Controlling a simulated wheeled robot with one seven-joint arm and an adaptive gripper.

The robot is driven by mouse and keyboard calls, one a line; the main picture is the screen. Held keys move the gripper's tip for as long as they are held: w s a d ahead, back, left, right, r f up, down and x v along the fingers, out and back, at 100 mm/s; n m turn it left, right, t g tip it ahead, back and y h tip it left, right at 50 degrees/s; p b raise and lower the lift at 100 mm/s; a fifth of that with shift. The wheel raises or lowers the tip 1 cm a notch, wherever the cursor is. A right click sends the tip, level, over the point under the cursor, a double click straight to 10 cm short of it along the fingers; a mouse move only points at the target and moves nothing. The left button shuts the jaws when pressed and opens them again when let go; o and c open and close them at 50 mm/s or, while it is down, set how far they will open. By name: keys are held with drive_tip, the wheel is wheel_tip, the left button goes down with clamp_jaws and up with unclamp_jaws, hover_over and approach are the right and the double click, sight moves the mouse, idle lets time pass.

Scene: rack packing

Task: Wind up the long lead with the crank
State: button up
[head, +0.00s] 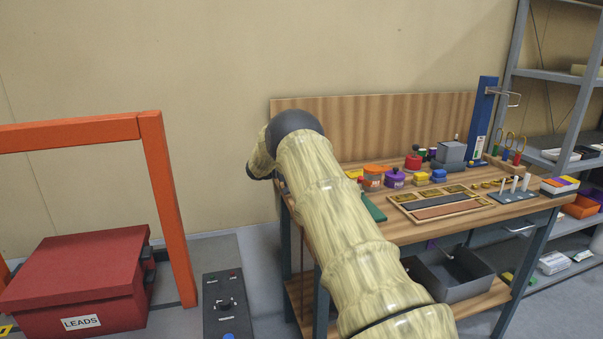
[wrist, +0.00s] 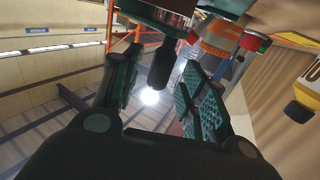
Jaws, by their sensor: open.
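In the wrist view my gripper (wrist: 162,62) is open, its green ribbed pads standing apart. A dark upright cylinder (wrist: 160,72), which looks like the crank's grip, shows between the fingertips; contact with the pads is not visible. Above it is a round dark-green and red part (wrist: 158,14), cut off by the frame's top edge. In the head view I cannot make out the gripper, as my arm covers that area. A small red drum with a dark knob (head: 413,162) stands on the bench; I cannot tell if it is the same part. I cannot identify the long lead.
The wooden bench (head: 350,178) holds a divided tray (head: 440,221), several coloured pots, a blue post (head: 481,120) and a pegged plate (head: 513,196). A red box labelled LEADS (head: 75,265) sits under an orange frame (head: 160,160) at left. Metal shelves (head: 560,77) stand at right.

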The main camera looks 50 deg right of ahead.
drive_tip(key=v, duration=0.9)
drive_tip(key=shift+w, duration=0.3)
drive_tip(key=shift+a, duration=0.1)
drive_tip(key=shift+c, duration=0.2)
